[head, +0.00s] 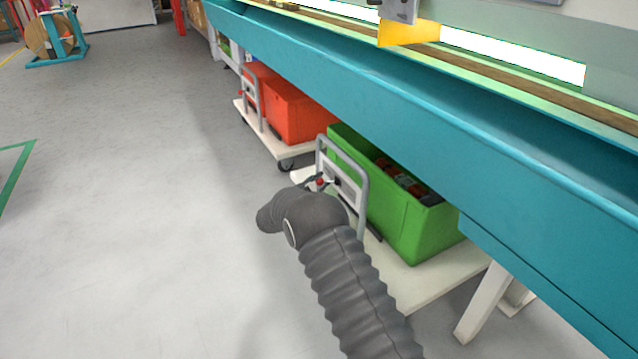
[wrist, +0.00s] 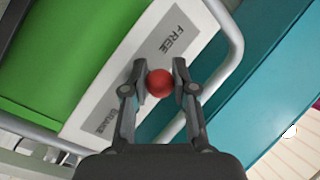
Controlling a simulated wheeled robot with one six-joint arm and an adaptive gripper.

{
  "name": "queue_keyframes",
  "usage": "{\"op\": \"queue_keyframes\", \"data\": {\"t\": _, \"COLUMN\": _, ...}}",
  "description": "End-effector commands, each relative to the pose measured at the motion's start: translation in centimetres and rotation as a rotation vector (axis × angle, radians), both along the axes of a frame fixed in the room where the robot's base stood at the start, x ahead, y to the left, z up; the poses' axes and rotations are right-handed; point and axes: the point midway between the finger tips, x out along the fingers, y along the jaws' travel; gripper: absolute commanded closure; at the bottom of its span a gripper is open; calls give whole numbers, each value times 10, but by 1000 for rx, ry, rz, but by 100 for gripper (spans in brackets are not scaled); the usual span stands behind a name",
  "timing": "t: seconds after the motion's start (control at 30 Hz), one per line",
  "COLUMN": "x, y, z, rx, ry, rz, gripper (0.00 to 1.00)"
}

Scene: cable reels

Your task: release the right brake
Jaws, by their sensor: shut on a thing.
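My gripper (wrist: 160,78) is shut on a round red knob (wrist: 159,84), with one finger on each side of it. Behind the knob is a white plate (wrist: 140,62) marked FREE at one end and BRAKE at the other. The knob sits in front of the plate, nearer to me; its stem is hidden. In the head view the red knob (head: 320,182) shows small at the cart's grey handle frame (head: 364,185), just beyond my dark wrist.
A green crate (head: 420,235) stands on this white cart (head: 415,285), partly under a long teal bench (head: 420,115). Another cart with orange-red crates (head: 297,115) is farther back. White bench legs (head: 477,305) stand at lower right.

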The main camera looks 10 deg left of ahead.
Motion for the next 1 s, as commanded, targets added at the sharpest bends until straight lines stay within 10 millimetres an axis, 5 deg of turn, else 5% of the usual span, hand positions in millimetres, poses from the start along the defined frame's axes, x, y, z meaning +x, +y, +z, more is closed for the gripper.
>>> {"op": "queue_keyframes", "data": {"t": 0.17, "x": 1, "y": -1, "z": 0, "rx": 0, "ry": -1, "rz": -1, "gripper": 100}}
{"op": "queue_keyframes", "data": {"t": 0.2, "x": 1, "y": -1, "z": 0, "rx": 0, "ry": -1, "rz": -1, "gripper": 68}}
{"op": "queue_keyframes", "data": {"t": 0.3, "x": 0, "y": -1, "z": 0, "rx": 0, "ry": 0, "rz": 0, "gripper": 47}}
{"op": "queue_keyframes", "data": {"t": 0.67, "x": -3, "y": 3, "z": 0, "rx": 0, "ry": -1, "rz": 4, "gripper": 47}}
{"op": "queue_keyframes", "data": {"t": 1.0, "x": -49, "y": 33, "z": 1, "rx": -1, "ry": 0, "rz": 5, "gripper": 47}}
